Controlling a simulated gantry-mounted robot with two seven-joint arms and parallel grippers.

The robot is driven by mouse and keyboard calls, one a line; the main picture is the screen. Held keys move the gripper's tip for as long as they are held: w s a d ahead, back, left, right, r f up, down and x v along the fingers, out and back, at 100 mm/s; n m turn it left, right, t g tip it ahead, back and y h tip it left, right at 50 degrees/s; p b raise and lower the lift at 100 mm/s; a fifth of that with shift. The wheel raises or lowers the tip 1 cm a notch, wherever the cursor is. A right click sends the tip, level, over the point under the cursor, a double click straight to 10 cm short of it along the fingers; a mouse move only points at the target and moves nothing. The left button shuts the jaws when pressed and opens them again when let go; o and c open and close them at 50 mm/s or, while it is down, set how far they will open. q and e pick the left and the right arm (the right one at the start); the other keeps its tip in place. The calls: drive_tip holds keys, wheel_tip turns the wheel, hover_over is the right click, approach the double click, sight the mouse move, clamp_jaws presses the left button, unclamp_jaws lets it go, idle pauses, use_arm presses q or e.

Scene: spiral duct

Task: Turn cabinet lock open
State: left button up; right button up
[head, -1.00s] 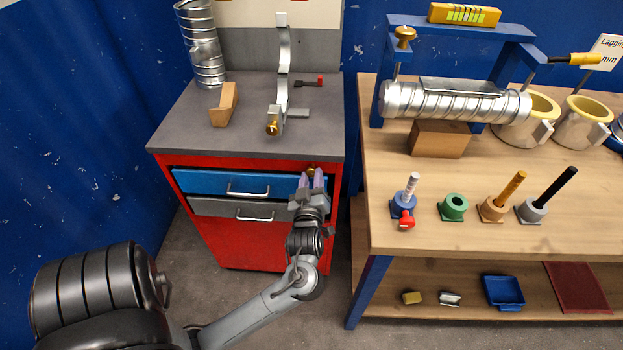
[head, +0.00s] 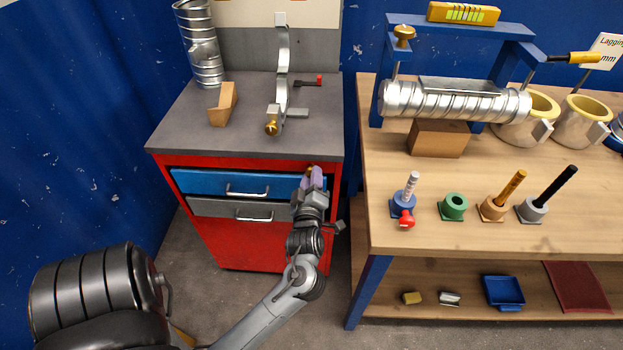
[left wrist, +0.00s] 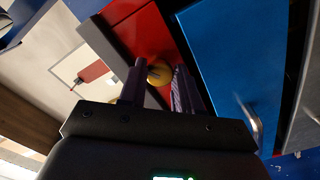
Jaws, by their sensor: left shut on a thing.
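The red cabinet (head: 245,243) stands at the left with a blue drawer (head: 210,182) and a grey drawer (head: 222,208) below it. The brass cabinet lock (head: 309,169) is on the red front near its upper right corner. My left gripper (head: 315,177) is at the lock. In the left wrist view the round yellow lock (left wrist: 159,73) sits between the fingertips of my left gripper (left wrist: 161,78), which is shut on it. The fingers partly hide the lock. My right gripper is not in view.
On the cabinet top are a brown wedge block (head: 223,104), a curved metal strip (head: 283,75) and a small red-handled tool (head: 309,82). A wooden workbench (head: 420,237) stands close on the right. Bare floor lies in front of the cabinet.

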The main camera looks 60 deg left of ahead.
use_arm(q)
drive_tip(key=o, duration=1.1)
drive_tip(key=shift+c, duration=0.2)
drive_tip(key=shift+m, duration=0.3)
